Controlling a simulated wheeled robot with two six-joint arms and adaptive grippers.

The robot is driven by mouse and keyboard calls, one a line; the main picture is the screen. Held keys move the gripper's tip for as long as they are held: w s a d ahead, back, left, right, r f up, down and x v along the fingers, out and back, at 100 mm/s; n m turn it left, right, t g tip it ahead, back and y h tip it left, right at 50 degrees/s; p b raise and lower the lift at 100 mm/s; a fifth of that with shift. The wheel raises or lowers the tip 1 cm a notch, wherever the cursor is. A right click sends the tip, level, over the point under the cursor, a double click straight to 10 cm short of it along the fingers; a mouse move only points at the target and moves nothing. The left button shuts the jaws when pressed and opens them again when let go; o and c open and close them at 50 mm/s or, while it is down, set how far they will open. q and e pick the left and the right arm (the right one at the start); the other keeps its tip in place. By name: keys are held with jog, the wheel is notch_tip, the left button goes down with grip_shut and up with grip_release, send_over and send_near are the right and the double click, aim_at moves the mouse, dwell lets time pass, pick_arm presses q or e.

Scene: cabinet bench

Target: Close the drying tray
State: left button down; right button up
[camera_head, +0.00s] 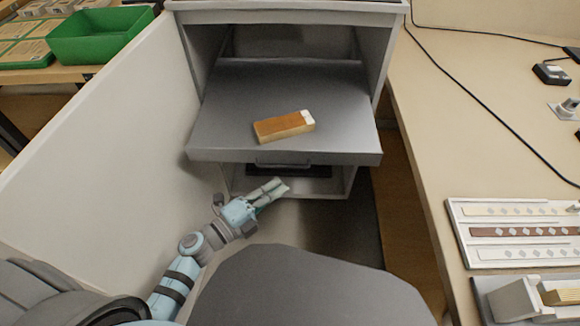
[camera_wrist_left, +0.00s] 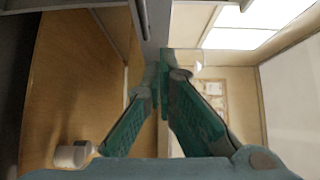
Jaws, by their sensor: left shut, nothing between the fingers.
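The drying tray (camera_head: 240,105) is a flat grey tray pulled well out of the grey cabinet, with a handle (camera_head: 283,164) on its front edge. A brown block (camera_head: 284,126) with a white end lies on it. My left gripper (camera_head: 281,187) is shut and empty, in front of and apparently below the tray's front edge, near the handle. I cannot tell whether it touches the tray. In the left wrist view its fingers (camera_wrist_left: 166,62) come together by a grey edge that I cannot identify for sure. My right gripper is not in view.
A white wall panel (camera_head: 105,160) stands at the left of the cabinet (camera_head: 285,17). A beige bench (camera_head: 450,130) runs along the right, with a cable and a panel of strips (camera_head: 515,232). A green bin (camera_head: 98,35) stands at the far left. The tray's path into the cabinet looks clear.

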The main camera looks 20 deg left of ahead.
aim_at(305, 155)
pick_arm(q)
jog(key=w, duration=0.2)
jog(key=w+d+b, duration=0.1)
jog(key=w, duration=0.5)
jog(key=shift+d+f+b, duration=0.1)
jog(key=shift+d+b, duration=0.15)
jog(key=shift+b, duration=0.05)
